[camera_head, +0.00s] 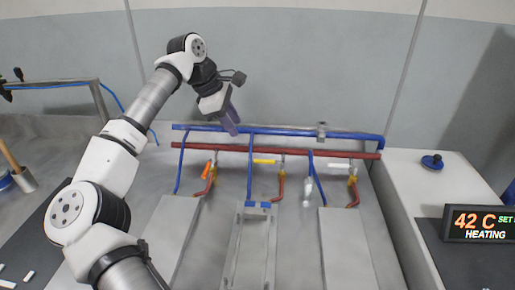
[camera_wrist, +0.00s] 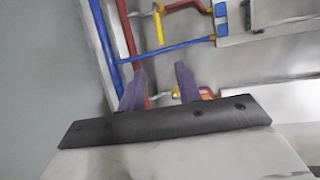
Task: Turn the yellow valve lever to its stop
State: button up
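The yellow valve lever (camera_head: 264,161) sits on the middle branch of the pipe rack in the head view, pointing left from its valve body. In the wrist view the yellow lever (camera_wrist: 159,28) shows near the top, beyond my fingertips. My gripper (camera_head: 233,124) is up and to the left of the lever, above the blue pipe, apart from it. In the wrist view my gripper (camera_wrist: 159,78) has its two purple fingers spread with nothing held between them. The head view shows the fingers edge-on.
An orange lever (camera_head: 206,170) is on the left branch and a white lever (camera_head: 338,166) on the right. Blue pipe (camera_head: 290,131) and red pipe (camera_head: 320,153) run across behind them. A display (camera_head: 480,223) reads 42 C, HEATING.

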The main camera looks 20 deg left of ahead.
jog(key=p+x, duration=0.3)
jog(key=x, duration=1)
jog(key=shift+f, duration=0.15)
jog(key=shift+c, duration=0.4)
grip_shut()
